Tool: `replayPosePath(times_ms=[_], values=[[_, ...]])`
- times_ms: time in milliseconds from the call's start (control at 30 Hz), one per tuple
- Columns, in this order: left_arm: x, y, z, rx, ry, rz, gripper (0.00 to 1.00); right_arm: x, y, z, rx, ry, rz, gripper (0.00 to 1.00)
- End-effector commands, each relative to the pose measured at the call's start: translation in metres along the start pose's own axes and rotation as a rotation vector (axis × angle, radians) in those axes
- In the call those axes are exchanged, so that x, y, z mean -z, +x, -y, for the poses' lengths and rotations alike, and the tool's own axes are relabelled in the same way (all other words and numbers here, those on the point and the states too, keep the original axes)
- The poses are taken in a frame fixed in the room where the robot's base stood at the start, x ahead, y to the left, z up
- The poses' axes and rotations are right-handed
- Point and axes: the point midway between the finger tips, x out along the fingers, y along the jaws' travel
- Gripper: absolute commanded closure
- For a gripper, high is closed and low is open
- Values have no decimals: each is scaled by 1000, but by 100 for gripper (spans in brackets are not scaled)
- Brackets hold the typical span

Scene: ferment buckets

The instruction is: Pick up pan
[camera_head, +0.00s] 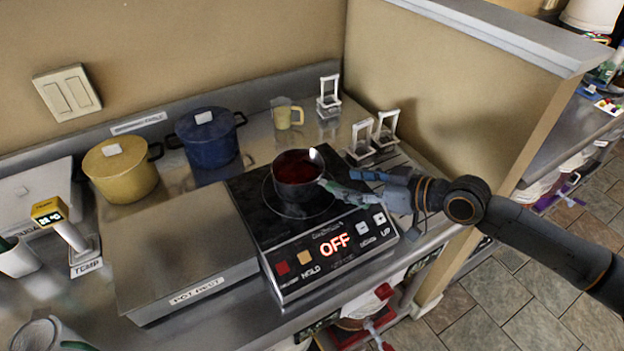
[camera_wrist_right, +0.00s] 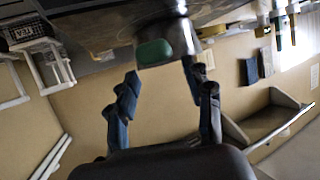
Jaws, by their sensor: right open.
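The pan (camera_head: 297,178) is a small dark pot with red contents. It sits upright on the black hot plate (camera_head: 256,222), whose display reads OFF. Its handle (camera_head: 340,191) is greenish and points right toward my right gripper (camera_head: 368,187). In the right wrist view, the rounded green handle end (camera_wrist_right: 154,52) lies just ahead of the open fingers (camera_wrist_right: 158,76), roughly between them. I see no clear contact between fingers and handle. My left gripper is not in view.
A yellow pot (camera_head: 122,172) and a blue pot (camera_head: 208,140) stand at the back left. A pale yellow cup (camera_head: 287,113) and several small white stands (camera_head: 329,95) are behind. A metal box (camera_head: 180,250) is left of the hot plate. A partition wall (camera_head: 450,95) rises behind my right arm.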

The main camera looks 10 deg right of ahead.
Motion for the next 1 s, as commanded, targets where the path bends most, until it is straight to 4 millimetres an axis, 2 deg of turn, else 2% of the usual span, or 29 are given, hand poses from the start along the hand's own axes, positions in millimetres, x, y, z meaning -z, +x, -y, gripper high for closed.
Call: replayPosePath(times_ms=[233, 400, 667, 700, 767, 933, 1000], values=[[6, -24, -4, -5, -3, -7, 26, 0, 28, 8, 3, 3, 0, 49], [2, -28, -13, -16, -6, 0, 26, -3, 47, 8, 1, 1, 0, 49], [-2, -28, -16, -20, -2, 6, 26, -5, 51, 8, 0, -1, 1, 49], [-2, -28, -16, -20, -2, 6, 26, -5, 51, 8, 0, -1, 1, 51], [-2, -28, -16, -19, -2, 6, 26, -5, 51, 8, 0, -1, 1, 63], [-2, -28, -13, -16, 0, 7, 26, -5, 51, 8, 0, 0, 1, 98], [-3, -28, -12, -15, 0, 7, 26, -5, 51, 8, 0, 0, 1, 100]])
